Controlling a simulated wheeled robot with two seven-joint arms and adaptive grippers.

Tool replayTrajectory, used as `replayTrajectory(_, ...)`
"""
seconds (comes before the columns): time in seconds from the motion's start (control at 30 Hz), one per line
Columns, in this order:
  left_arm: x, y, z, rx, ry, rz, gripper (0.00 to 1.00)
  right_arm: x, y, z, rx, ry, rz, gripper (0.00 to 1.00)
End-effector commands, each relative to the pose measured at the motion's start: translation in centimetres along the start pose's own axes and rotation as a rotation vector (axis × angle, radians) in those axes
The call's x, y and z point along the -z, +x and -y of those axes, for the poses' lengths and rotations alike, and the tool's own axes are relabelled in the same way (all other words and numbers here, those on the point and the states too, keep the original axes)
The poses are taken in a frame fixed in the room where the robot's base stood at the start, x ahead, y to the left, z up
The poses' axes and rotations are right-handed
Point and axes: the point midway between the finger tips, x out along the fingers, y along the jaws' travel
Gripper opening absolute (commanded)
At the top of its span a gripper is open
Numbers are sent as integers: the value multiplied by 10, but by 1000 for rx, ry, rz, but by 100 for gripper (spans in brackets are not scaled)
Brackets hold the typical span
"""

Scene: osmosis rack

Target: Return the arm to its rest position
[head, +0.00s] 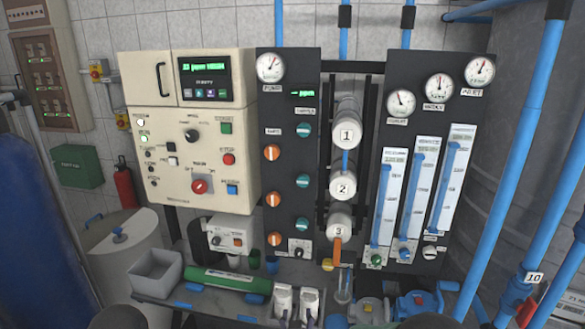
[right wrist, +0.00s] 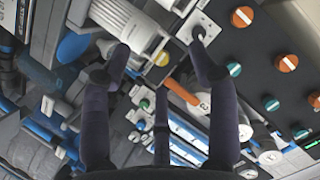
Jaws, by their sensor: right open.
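My right gripper (right wrist: 160,52) shows in the right wrist view with its dark fingers spread apart. It is open, with nothing held between the fingers. Beyond the fingers, a panel with orange and teal knobs appears tilted, along with a grey ribbed cylinder (right wrist: 124,22) and an orange handle (right wrist: 182,90). The distance from the fingers to these parts is hard to judge. In the head view neither gripper shows; only dark rounded shapes, probably parts of my arms, touch the bottom edge. My left gripper is out of view.
The head view shows a cream control cabinet (head: 180,135), a dark knob panel (head: 287,150), numbered white cylinders (head: 346,135) and flow meters (head: 412,200). A grey bin (head: 156,272) and green cylinder (head: 222,280) lie on the low shelf. Blue pipes (head: 510,160) rise at right.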

Motion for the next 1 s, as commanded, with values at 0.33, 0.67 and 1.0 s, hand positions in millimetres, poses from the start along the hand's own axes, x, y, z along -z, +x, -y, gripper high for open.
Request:
replayTrajectory(0.33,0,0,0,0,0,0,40,-158,-19,-145,-76,-89,578,60)
replayTrajectory(0.67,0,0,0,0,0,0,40,-268,-133,-230,-91,-45,1103,60)
replayTrajectory(1.0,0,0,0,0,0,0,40,-286,-170,-241,-79,-25,1231,60)
